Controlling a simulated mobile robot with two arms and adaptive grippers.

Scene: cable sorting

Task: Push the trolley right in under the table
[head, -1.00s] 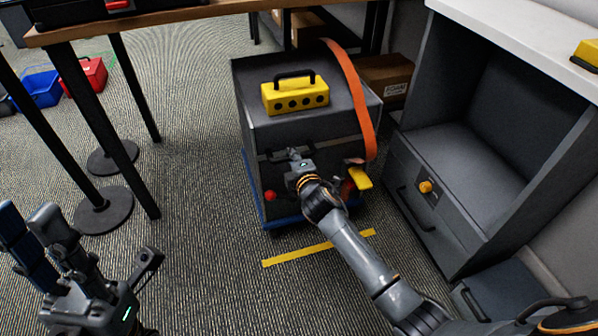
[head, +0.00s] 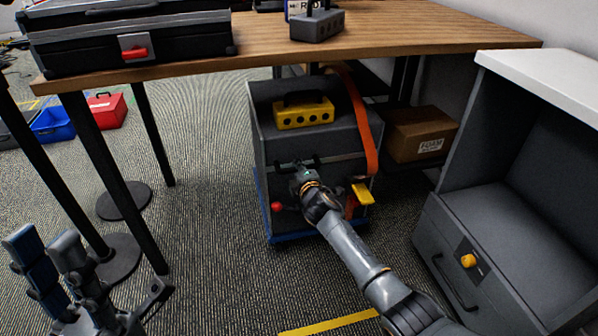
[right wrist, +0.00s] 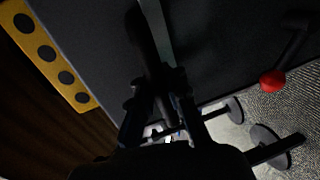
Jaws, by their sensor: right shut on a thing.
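The trolley (head: 309,137) is a dark grey box on a blue base (head: 300,235). It carries a yellow block with a black handle (head: 303,113), and an orange strap (head: 364,125) runs down its right side. Its rear top is beneath the edge of the wooden table (head: 400,27); its front stands out in front of it. My right gripper (head: 300,171) is shut on the handle bar (head: 318,160) on the trolley's front. The trolley's dark face (right wrist: 215,50) fills much of the right wrist view. My left gripper (head: 105,285) is at the lower left, empty, its fingers apart.
A grey cabinet (head: 480,240) with a yellow knob stands close at the right. Table legs (head: 155,135) stand at the left. A cardboard box (head: 420,135) is under the table at the back right. A yellow floor line (head: 330,323) lies in front of the trolley.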

